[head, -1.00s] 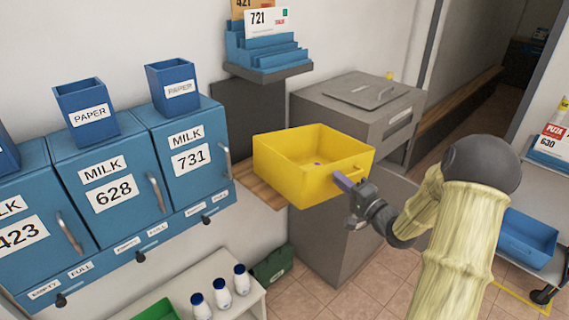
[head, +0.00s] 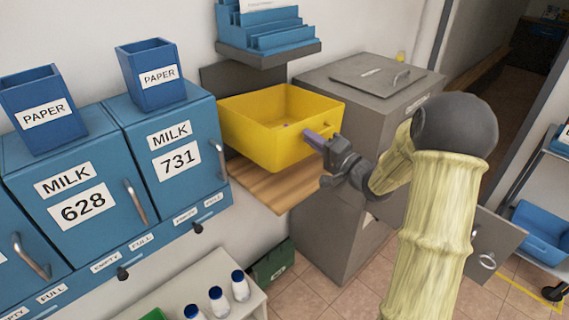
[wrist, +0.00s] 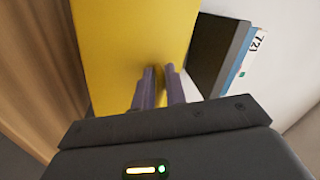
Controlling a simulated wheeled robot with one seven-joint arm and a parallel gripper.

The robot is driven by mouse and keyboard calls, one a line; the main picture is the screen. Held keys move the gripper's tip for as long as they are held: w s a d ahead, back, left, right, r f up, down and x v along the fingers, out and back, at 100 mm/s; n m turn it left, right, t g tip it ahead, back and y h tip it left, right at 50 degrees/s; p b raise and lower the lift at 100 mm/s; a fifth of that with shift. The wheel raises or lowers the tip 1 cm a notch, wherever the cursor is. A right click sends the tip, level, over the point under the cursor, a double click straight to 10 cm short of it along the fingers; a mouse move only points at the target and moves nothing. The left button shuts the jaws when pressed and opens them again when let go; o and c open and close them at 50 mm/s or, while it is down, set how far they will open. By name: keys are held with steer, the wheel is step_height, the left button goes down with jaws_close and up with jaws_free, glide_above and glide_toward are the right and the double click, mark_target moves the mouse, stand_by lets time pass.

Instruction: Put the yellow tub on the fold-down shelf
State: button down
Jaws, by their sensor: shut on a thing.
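The yellow tub (head: 262,148) is upright in the head view, held by my gripper (head: 318,140) at its right side. In the wrist view my gripper's two fingers (wrist: 160,85) close on the tub's yellow handle, and the tub (wrist: 110,40) fills the upper middle. The wooden fold-down shelf (head: 272,190) juts from the wall below the tub. The tub covers the shelf's back part. I cannot tell whether the tub's bottom touches the shelf.
Blue milk boxes (head: 178,160) stand close on the left. A grey cabinet (head: 345,200) stands just right of the shelf. A blue rack on a small ledge (head: 268,50) hangs above. Milk bottles (head: 217,300) stand on a low white bench.

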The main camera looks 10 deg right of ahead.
steer(key=f, duration=0.6)
steer(key=shift+s+d+b, duration=0.25)
steer(key=shift+b, duration=0.15)
steer(key=shift+w+a, duration=0.1)
step_height(320, 180, down, 4)
steer(key=shift+r, duration=0.1)
steer(key=c, duration=1.5)
jaws_free()
steer(key=shift+o, duration=0.2)
